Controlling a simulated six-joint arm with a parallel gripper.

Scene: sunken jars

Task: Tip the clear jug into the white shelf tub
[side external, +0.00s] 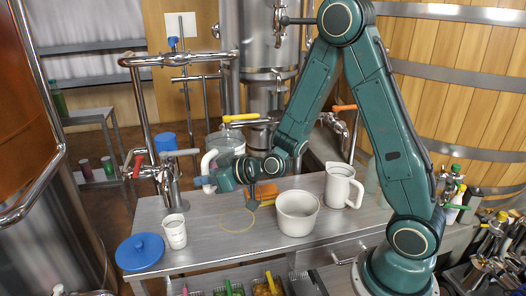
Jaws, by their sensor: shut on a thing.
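The clear jug (229,143) has a pale handle (207,161) on its left side. It is held up over the back left part of the metal table and looks about upright. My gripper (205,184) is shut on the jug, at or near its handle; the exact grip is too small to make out. A white tub (297,222) stands on the table to the right of the jug and nearer the camera. The jug is clear of the tub. Whether the jug holds anything is hard to tell.
A white pitcher (342,187) stands right of the tub. A white cup (174,232) and blue lid (140,251) are at the left. A thin yellowish ring (237,220) and orange block (266,190) lie between. Metal taps (168,185) rise at the back left. Sunken bins are in front.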

